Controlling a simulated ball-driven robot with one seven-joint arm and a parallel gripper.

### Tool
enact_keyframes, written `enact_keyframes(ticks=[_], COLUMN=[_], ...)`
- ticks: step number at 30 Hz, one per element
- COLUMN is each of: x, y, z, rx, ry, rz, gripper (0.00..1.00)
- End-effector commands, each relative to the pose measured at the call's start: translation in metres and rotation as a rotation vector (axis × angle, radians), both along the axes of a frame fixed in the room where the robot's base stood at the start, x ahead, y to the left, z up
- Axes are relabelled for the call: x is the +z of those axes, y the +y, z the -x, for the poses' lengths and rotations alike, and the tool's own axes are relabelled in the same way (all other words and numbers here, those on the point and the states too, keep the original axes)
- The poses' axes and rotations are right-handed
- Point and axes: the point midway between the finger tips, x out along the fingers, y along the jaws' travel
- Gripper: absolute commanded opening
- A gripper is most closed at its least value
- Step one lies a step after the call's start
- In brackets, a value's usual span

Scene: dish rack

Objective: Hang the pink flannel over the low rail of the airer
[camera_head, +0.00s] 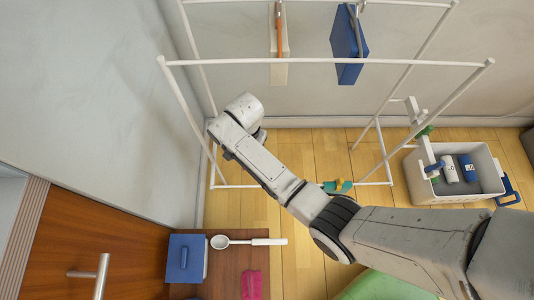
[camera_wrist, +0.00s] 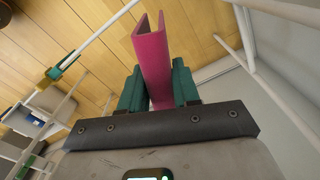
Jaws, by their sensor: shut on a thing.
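My gripper (camera_wrist: 158,88) is shut on the pink flannel (camera_wrist: 153,55) in the wrist view. The flannel is a stiff folded strip, open like a channel at its far end, standing out beyond the dark green fingers. The white airer (camera_head: 330,63) stands against the wall. Its low rail (camera_head: 365,184) runs just above the floor in the head view and also shows in the wrist view (camera_wrist: 97,38), left of the flannel and apart from it in the picture. In the head view my arm hides the gripper and the held flannel.
A green and yellow clip (camera_head: 338,186) sits on the low rail. A blue cloth (camera_head: 348,45) and an orange-and-cream item (camera_head: 279,40) hang higher up. A grey basket (camera_head: 470,195) stands right. A brown table (camera_head: 215,265) bears a blue box (camera_head: 186,258), white ladle (camera_head: 235,242) and pink item (camera_head: 251,285).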

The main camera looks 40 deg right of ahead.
Motion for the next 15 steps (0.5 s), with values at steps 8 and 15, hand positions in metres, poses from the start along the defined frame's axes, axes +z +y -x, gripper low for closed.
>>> enact_keyframes(ticks=[8, 15], x=[0.000, -0.007], y=[-0.001, -0.002], z=[0.044, 0.076], rx=[-0.582, -0.993], ry=[0.002, -0.002], rz=[0.001, -0.001], gripper=[0.00, 0.00])
